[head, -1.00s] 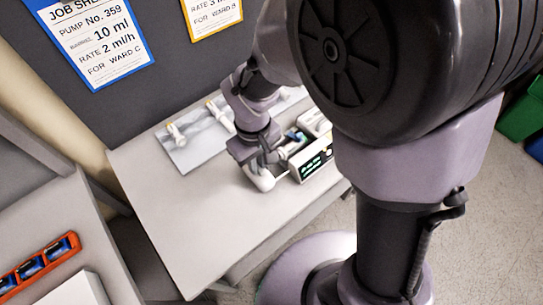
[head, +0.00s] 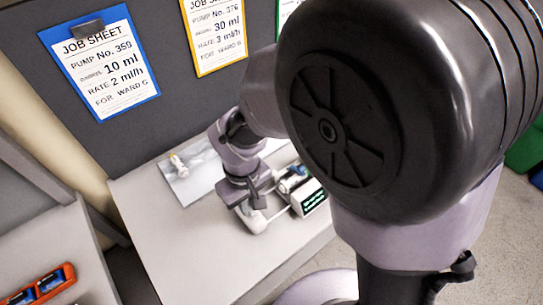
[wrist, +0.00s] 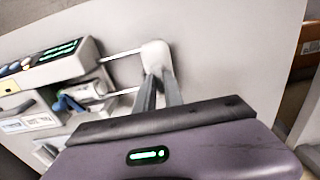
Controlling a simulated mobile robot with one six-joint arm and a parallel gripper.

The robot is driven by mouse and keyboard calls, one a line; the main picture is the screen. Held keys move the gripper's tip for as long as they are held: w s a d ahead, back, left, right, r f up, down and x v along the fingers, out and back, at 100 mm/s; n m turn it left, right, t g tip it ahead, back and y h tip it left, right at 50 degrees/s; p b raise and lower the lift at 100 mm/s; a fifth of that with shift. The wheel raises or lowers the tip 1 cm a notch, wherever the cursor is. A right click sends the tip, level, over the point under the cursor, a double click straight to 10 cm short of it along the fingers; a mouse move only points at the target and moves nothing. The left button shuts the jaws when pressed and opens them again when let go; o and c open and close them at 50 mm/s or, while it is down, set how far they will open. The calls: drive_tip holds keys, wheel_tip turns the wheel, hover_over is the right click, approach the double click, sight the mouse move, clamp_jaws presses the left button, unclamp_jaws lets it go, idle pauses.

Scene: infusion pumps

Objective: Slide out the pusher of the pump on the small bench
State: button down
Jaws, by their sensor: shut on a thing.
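The pump (head: 310,198) is a white box with a lit green display on the small bench (head: 190,245). It also shows at the left of the wrist view (wrist: 60,65). Its pusher (wrist: 155,54) is a white block on two thin rods, drawn out to the right of the pump in the wrist view, with a clear gap between them. In the head view the pusher (head: 254,222) is left of the pump. My gripper (wrist: 160,78) is shut on the pusher; the fingertips partly hide it. A blue part (wrist: 68,103) shows on the pump's side.
A pale tray (head: 205,178) with a small syringe-like item (head: 179,166) lies at the bench's back. An orange rack (head: 68,272) with blue items is at the lower left. Job sheets (head: 100,62) hang on the grey panel behind. The bench's front left is bare.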

drive_tip(key=shift+s+a, duration=0.15)
drive_tip(key=shift+a, duration=0.05)
idle(0.4)
drive_tip(key=c, duration=1.5)
unclamp_jaws()
wheel_tip(320, 180, up, 7)
drive_tip(key=p, duration=0.6)
drive_tip(key=shift+r, duration=0.15)
